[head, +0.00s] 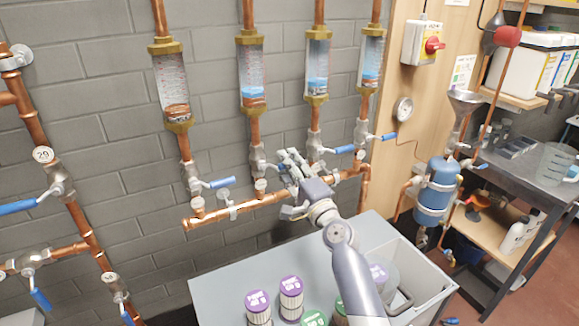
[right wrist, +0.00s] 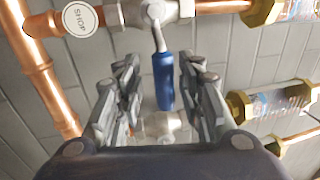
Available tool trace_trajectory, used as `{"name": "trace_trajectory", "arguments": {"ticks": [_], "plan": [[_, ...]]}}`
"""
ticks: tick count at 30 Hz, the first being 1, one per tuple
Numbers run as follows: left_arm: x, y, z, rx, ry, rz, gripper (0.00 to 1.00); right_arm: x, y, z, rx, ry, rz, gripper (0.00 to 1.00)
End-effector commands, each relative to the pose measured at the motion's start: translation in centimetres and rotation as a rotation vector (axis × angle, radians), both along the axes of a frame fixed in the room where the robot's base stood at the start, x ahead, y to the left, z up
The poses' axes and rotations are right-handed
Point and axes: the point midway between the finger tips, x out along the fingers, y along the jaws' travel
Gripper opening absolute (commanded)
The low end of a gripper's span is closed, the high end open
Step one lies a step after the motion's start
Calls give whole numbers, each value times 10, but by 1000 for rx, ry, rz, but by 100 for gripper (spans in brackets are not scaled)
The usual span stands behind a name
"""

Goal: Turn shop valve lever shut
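The shop valve (right wrist: 150,12), a grey metal body on a copper pipe, is beside a round white tag reading SHOP (right wrist: 80,18) in the right wrist view. Its blue lever (right wrist: 163,80) points down the picture between the fingers of my right gripper (right wrist: 157,78). The fingers are open on either side of the lever, nearer on the right; I cannot tell whether they touch it. In the head view my right gripper (head: 291,163) is at the second valve (head: 257,160) from the left under the glass tubes and mostly hides its lever. My left gripper is out of view.
Neighbouring blue levers (head: 222,182) (head: 345,149) stand close on both sides. A copper manifold (head: 240,208) runs just below. Under it is a grey cart (head: 215,290) with several capped canisters. A blue tank (head: 437,190) hangs to the right.

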Motion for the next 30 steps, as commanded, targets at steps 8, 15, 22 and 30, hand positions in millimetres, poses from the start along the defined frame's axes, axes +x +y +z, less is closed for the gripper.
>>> {"name": "trace_trajectory", "arguments": {"ticks": [8, 15, 22, 30], "plan": [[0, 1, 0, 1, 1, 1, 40, -16, -8, -3, 0, -1, -3, 35], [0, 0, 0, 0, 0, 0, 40, -59, -25, -13, -3, 0, -2, 35], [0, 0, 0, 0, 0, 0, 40, -95, -40, -21, -2, 2, -1, 35], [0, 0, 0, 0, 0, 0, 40, -109, -45, -23, 0, 0, 1, 35]]}}
